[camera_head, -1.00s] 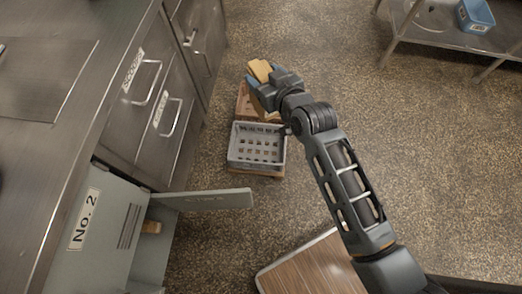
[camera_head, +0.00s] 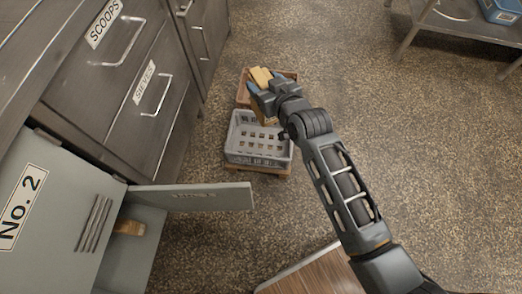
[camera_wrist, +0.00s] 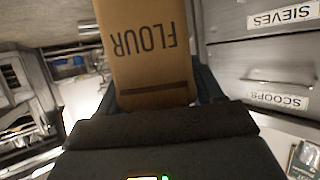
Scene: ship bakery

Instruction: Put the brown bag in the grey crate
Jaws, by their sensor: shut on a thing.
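My gripper (camera_head: 264,92) is shut on the brown bag (camera_head: 261,76) in the head view. The bag also fills the upper middle of the wrist view (camera_wrist: 145,45), with "FLOUR" printed on it upside down in the picture. The grey crate (camera_head: 257,159) stands on a wooden base below and just nearer than my gripper. Its slotted walls show, and the part of its inside that I see looks empty. The bag is held above the crate's far side. My gripper hides part of the crate's far right rim and the bag's lower part.
A brown wooden crate or pallet (camera_head: 243,91) is behind the grey crate. Metal drawers labelled "SCOOPS" and "SIEVES" (camera_head: 140,97) stand to the left. An open locker door (camera_head: 192,198) juts out in front. The floor to the right is clear up to a metal shelf (camera_head: 468,32).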

